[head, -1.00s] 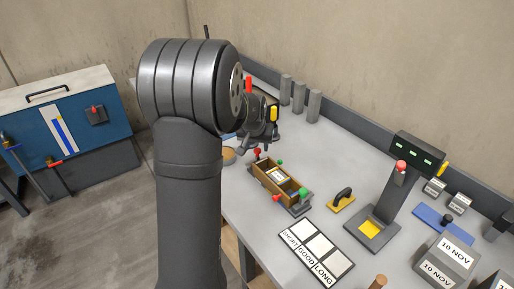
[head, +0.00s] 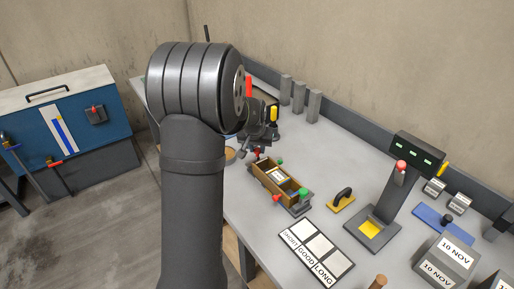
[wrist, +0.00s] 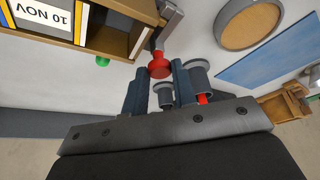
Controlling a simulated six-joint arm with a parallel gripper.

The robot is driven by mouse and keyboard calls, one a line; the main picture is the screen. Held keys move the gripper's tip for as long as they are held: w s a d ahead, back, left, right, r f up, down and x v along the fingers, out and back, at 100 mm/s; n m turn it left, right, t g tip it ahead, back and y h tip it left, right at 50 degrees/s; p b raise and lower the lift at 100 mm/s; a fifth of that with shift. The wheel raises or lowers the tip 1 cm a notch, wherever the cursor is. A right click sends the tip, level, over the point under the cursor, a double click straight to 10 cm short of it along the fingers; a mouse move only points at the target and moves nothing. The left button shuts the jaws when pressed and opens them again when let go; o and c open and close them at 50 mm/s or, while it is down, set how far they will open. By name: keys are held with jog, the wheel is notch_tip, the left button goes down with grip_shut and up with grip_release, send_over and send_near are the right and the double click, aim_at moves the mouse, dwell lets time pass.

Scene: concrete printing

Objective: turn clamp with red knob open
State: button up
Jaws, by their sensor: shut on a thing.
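A wooden mould box (head: 268,180) stands on the grey table, with red and green clamp knobs at its ends and sides. In the wrist view its wooden wall (wrist: 112,40) is at the top left, with a card reading 10 NOV (wrist: 55,14) inside. A clamp's red knob (wrist: 160,66) sits at my fingertips, beside the end of the box. It is partly hidden in the head view (head: 257,153). My gripper (wrist: 158,76) is shut on this red knob. A green knob (wrist: 102,61) shows to its left.
Near the box are a second red knob (head: 276,198), a green knob (head: 303,191), a yellow float (head: 341,204) and a SHORT/GOOD/LONG board (head: 309,259).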

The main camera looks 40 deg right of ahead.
jog(key=shift+m, duration=0.3)
jog(key=m, duration=0.2)
jog(key=m+g, duration=0.1)
jog(key=m+g+h, duration=0.1)
jog(key=m, duration=0.1)
jog(key=shift+w+a+m, duration=0.15)
jog(key=shift+w+m, duration=0.15)
jog(key=m+g, duration=0.2)
jog(key=m, duration=0.3)
jog(key=shift+w, duration=0.15)
jog(key=shift+m, duration=0.4)
jog(key=o, duration=1)
jog(key=shift+r, duration=0.1)
jog(key=v, duration=1.7)
jog(key=shift+w+a, duration=0.15)
jog(key=shift+w, duration=0.05)
